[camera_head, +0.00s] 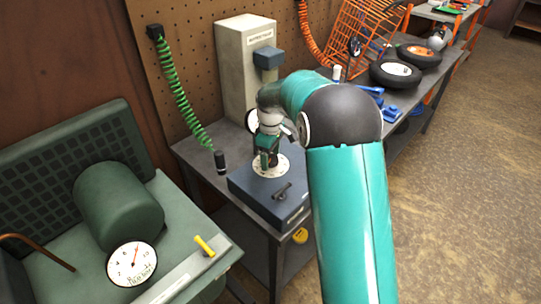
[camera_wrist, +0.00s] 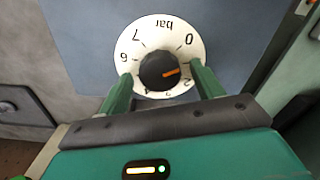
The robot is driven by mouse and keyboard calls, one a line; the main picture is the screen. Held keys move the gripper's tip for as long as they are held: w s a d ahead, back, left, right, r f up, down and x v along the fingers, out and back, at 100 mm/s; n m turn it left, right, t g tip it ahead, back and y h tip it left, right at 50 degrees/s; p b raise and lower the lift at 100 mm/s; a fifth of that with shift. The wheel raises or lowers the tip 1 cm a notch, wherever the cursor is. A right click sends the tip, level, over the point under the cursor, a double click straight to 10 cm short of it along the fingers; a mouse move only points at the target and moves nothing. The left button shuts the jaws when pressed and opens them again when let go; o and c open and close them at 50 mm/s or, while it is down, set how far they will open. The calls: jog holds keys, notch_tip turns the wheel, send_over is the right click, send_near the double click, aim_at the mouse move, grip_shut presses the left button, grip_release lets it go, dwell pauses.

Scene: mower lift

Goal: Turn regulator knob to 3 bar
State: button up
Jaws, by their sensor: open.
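The regulator knob (camera_wrist: 158,70) is dark and round with an orange pointer mark. It sits at the centre of a white dial (camera_wrist: 156,25) marked "bar" and numbers, which look upside down in the wrist view. The orange mark points right, between 0 and 2. My gripper (camera_wrist: 161,74) is open, its green fingers on either side of the knob with visible gaps. In the head view, my gripper (camera_head: 267,158) points down over the dial (camera_head: 270,172) on a blue box (camera_head: 265,196). The knob is hidden there by my gripper.
A dark lever (camera_head: 283,190) sits on the box's front part. A green coiled hose (camera_head: 180,95) hangs at left. A grey cabinet (camera_head: 243,65) stands behind. A green tank (camera_head: 115,205) with a gauge (camera_head: 131,263) is at lower left. Wheels (camera_head: 395,72) lie farther along the bench.

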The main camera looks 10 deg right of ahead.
jog(key=shift+f, duration=0.1)
jog(key=c, duration=1)
jog(key=shift+o, duration=0.2)
jog(key=shift+m, duration=0.4)
jog(key=m, duration=1.3)
jog(key=shift+m, duration=0.3)
jog(key=m, duration=0.5)
